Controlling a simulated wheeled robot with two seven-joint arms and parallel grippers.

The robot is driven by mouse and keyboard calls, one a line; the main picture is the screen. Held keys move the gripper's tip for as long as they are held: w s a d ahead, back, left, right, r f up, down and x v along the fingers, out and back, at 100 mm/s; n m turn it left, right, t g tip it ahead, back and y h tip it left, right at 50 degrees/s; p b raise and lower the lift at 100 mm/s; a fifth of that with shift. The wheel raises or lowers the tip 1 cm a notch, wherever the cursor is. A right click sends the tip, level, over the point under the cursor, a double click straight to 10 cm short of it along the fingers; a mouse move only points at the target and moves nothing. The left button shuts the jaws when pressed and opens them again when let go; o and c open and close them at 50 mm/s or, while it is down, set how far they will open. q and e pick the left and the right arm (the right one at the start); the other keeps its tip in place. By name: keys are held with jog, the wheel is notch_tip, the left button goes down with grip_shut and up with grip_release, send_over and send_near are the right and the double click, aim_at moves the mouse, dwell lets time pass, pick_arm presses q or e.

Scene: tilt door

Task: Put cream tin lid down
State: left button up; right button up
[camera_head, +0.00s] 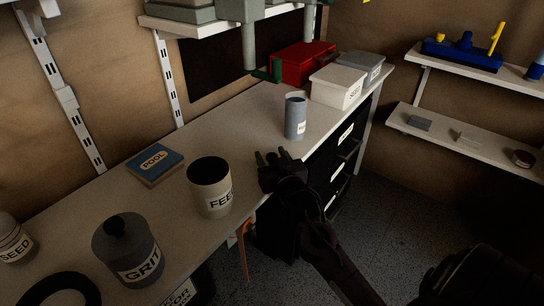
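The cream tin (212,196), marked FEED, stands upright on the workbench, left of my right gripper. Its round top looks dark, like an open mouth, and I see no lid on it. I cannot make out a separate cream lid anywhere. My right gripper (271,157) is above the front edge of the bench, to the right of the tin and apart from it. Its dark fingers stand apart, with no lid visible between them. My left gripper is not in view.
A grey GRIT tin (127,252) with a dark knob and a black ring (62,290) stand front left. A blue POOL box (155,166) lies behind. A grey cylinder (296,116), white box (337,88) and red box (302,64) stand right. Bare bench (235,130) lies between.

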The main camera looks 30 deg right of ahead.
jog(key=shift+r, duration=0.15)
jog(key=shift+s, duration=0.25)
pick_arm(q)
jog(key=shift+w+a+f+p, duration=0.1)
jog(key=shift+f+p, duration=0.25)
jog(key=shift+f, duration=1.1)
pick_arm(e)
jog(key=v, duration=1.1)
jog(key=shift+s, duration=0.2)
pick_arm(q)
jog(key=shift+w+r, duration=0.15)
pick_arm(e)
jog(key=shift+a, duration=0.1)
